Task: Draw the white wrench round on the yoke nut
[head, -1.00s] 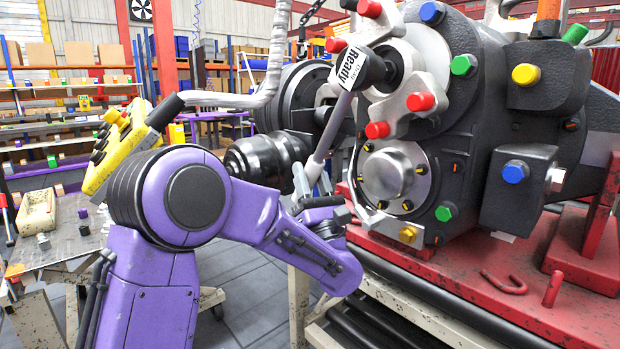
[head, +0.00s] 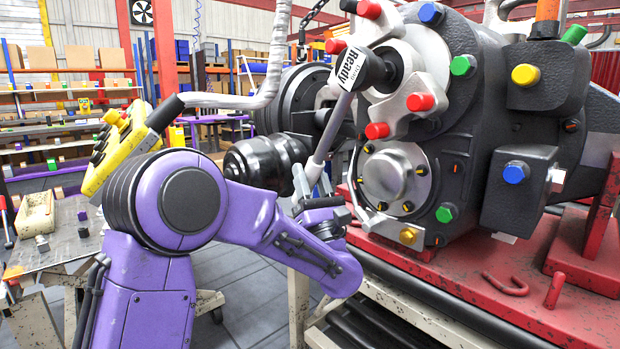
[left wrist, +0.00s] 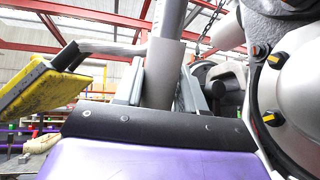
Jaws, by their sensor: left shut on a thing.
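The white wrench (head: 331,128) slants up and to the right, its grey-white handle rising to a dark head (head: 366,70) with a white "Ready" tag. That head sits at the middle of the pale metal yoke (head: 409,62) on the dark housing. The yoke nut itself is hidden behind the head. My left gripper (head: 318,192) is shut on the lower end of the handle. In the left wrist view the handle (left wrist: 164,65) stands between my two finger pads (left wrist: 161,92). My right gripper is in neither view.
Red, green, blue and yellow capped bolts stud the housing (head: 465,120) close to the wrench. A red stand (head: 470,290) lies below. Open floor shows at the lower left of the stand.

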